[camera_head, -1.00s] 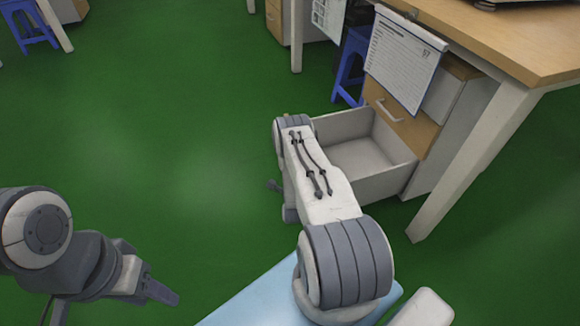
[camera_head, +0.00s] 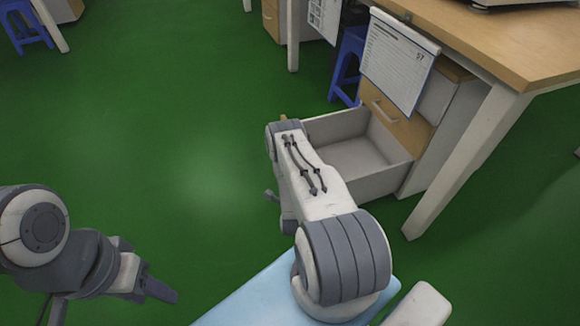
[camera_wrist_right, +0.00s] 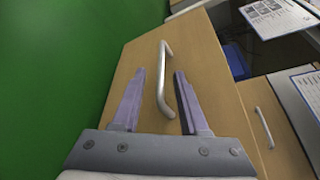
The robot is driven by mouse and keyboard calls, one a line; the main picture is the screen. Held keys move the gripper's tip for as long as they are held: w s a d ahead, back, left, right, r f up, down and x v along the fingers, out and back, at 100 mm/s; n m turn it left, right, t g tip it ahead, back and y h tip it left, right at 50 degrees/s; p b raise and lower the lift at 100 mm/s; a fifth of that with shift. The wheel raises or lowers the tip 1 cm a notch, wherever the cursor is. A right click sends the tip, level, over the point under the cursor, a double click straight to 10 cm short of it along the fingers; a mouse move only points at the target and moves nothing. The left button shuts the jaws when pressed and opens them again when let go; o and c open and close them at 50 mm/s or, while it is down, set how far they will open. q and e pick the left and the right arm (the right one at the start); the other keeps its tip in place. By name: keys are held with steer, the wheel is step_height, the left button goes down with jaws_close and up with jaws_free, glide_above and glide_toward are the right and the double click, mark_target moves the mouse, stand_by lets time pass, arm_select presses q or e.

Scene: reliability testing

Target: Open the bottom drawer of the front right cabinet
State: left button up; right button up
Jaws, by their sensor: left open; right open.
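The front right cabinet (camera_head: 446,125) stands under the wooden desk. Its bottom drawer (camera_head: 385,181) is pulled well out, and its grey, empty inside shows in the head view. In the right wrist view, the wooden drawer front (camera_wrist_right: 205,60) carries a metal bar handle (camera_wrist_right: 166,100). My right gripper (camera_wrist_right: 160,73) is open, with one finger on each side of that handle; I cannot tell whether they touch it. My left gripper (camera_head: 158,291) is open at the lower left, away from the cabinet.
A desk leg (camera_head: 465,160) stands right of the cabinet. A blue stool (camera_head: 347,65) is behind it. Green floor (camera_head: 150,130) on the left is clear.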

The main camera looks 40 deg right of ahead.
steer(key=p+v, duration=0.1)
steer(key=v, duration=0.4)
steer(key=shift+s+a+p, duration=0.25)
steer(key=shift+s+p, duration=0.1)
steer(key=shift+p, duration=0.05)
